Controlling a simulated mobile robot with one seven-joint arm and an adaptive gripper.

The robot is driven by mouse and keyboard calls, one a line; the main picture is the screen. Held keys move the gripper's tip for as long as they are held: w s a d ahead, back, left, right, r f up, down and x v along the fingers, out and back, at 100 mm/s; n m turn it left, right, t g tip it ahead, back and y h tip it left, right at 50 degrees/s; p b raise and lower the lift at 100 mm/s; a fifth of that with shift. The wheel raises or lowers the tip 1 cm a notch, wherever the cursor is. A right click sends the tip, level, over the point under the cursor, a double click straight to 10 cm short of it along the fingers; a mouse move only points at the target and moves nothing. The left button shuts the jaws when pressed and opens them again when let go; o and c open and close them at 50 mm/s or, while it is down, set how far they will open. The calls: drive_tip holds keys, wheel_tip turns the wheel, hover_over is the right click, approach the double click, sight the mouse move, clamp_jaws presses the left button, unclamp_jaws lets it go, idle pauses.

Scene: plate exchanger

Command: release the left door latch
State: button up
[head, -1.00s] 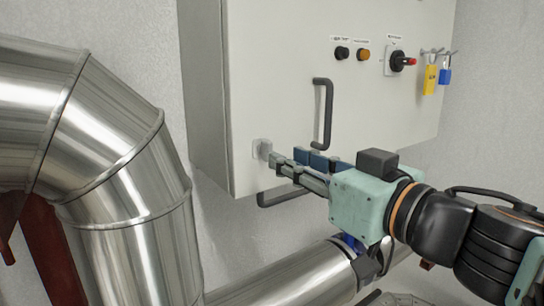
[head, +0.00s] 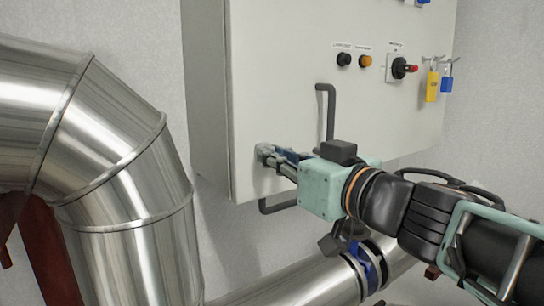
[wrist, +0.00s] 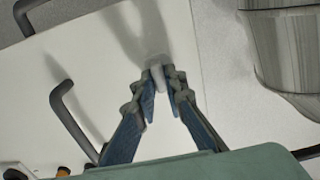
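The left door latch, a small pale grey fitting (head: 263,149), sits near the lower left edge of the cabinet door (head: 285,60). My gripper (head: 272,156) is at the latch, with its fingers reaching in from the right and covering much of it. In the wrist view the blue-and-grey fingers (wrist: 163,80) converge closely, with the pale latch (wrist: 155,61) between their tips. The gripper looks shut on the latch, though the contact itself is partly hidden.
A dark door handle (head: 327,112) stands just right of the latch, and another dark handle (head: 277,206) is below the cabinet. Large metal pipes (head: 130,180) stand at left.

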clamp_jaws()
drive_tip(key=shift+s+a+f+n+b, duration=0.15)
drive_tip(key=shift+n+b, duration=0.95)
drive_tip(key=shift+n, duration=3.35)
drive_tip(key=shift+w+f+n+b, duration=0.1)
drive_tip(key=shift+n+b, duration=0.95)
drive_tip(key=shift+n, duration=3.4)
